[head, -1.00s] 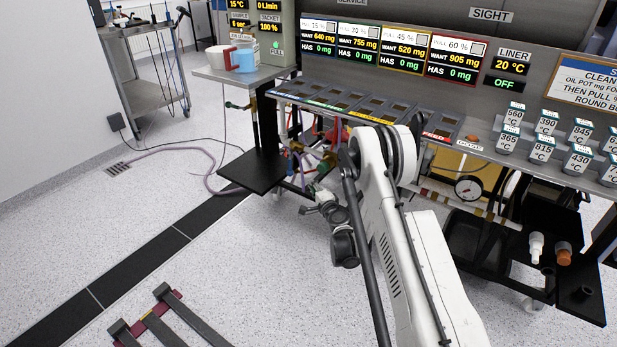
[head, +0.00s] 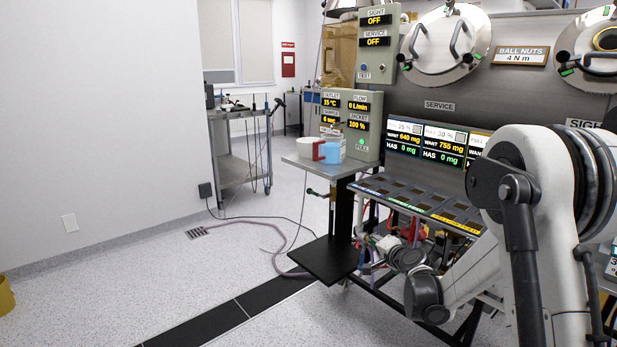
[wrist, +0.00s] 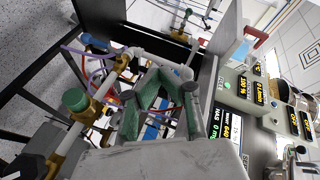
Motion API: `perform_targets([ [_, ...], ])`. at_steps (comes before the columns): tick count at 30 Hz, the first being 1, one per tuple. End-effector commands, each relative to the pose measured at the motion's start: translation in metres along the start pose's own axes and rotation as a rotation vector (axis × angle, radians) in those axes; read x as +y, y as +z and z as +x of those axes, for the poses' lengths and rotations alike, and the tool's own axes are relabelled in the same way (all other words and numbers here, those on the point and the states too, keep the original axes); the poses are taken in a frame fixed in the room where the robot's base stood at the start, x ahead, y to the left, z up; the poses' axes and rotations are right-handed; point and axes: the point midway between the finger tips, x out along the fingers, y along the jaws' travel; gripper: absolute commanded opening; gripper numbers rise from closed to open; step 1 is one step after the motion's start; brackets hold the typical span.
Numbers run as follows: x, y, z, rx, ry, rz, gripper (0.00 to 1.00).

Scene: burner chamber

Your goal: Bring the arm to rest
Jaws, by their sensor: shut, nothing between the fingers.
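My gripper (wrist: 162,80) shows in the wrist view with its greenish fingers converging at the tips. It is shut and empty. Beyond it are pipes and a brass fitting with a green cap (wrist: 75,100), which looks close on the left; I cannot tell whether anything touches. In the head view my arm (head: 530,190) is bent, with its large joint raised at the right and its wrist (head: 425,295) low, beside the underside of the burner bench. The gripper's end there is small and hard to make out among the pipes.
The sloped panel (head: 415,205) with slots lies above the pipes. A side table (head: 310,165) holds a white-and-red cup (head: 310,150) and a blue jug (head: 332,150). A black shelf (head: 325,260) juts out low. A hose (head: 255,228) lies on the floor. Open floor lies at left.

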Motion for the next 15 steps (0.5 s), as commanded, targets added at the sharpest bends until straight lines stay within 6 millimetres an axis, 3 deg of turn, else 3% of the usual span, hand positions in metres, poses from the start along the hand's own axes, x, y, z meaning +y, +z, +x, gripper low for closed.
perform_targets([
  [6, -0.046, 0.008, -0.047, -0.062, 0.054, -0.119, 0.00],
  [15, -0.087, 0.026, -0.120, -0.145, 0.136, -0.279, 0.00],
])
